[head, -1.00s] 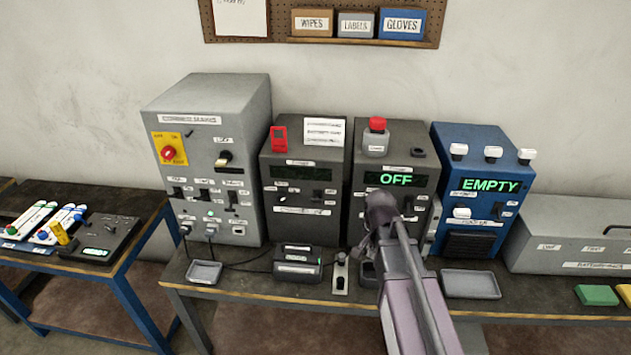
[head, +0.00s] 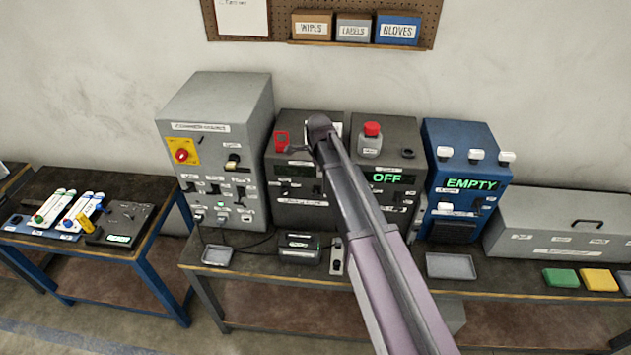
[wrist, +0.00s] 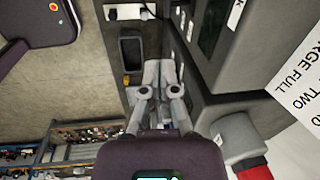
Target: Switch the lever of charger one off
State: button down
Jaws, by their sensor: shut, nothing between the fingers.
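Two dark grey charger units stand side by side on the bench in the head view. The left charger (head: 292,214) has a dark display and a small dark switch on its front. The right charger (head: 397,160) shows OFF in green. I cannot read which is charger one, and their levers are too small to judge. My arm crosses in front of both and hides part of them. My gripper (wrist: 163,78) shows in the wrist view, shut and empty, beside the dark unit faces; I see no contact with a lever.
A grey cabinet (head: 222,150) with a red knob stands left, and a blue unit (head: 465,165) reading EMPTY stands right. A shallow grey tray (head: 450,266) lies on the bench front.

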aim_at(316, 194)
jog(key=shift+w+a+r+m+p, duration=0.2)
jog(key=shift+w+a+r+m, duration=0.05)
jog(key=shift+a+r, duration=0.15)
jog(key=shift+w+a+r+m+p, duration=0.15)
jog(key=shift+w+a+r+m, duration=0.1)
jog(key=shift+a+r, duration=0.15)
jog(key=shift+f, duration=0.2)
jog(key=f+b, duration=0.4)
jog(key=w+f+b, duration=0.1)
jog(key=f+b, duration=0.4)
jog(key=w+f+b, duration=0.1)
jog(key=f+b, duration=0.3)
jog(key=shift+d+f+b, duration=0.1)
jog(key=shift+f+b, duration=0.2)
jog(key=shift+b, duration=0.1)
dwell(0.7)
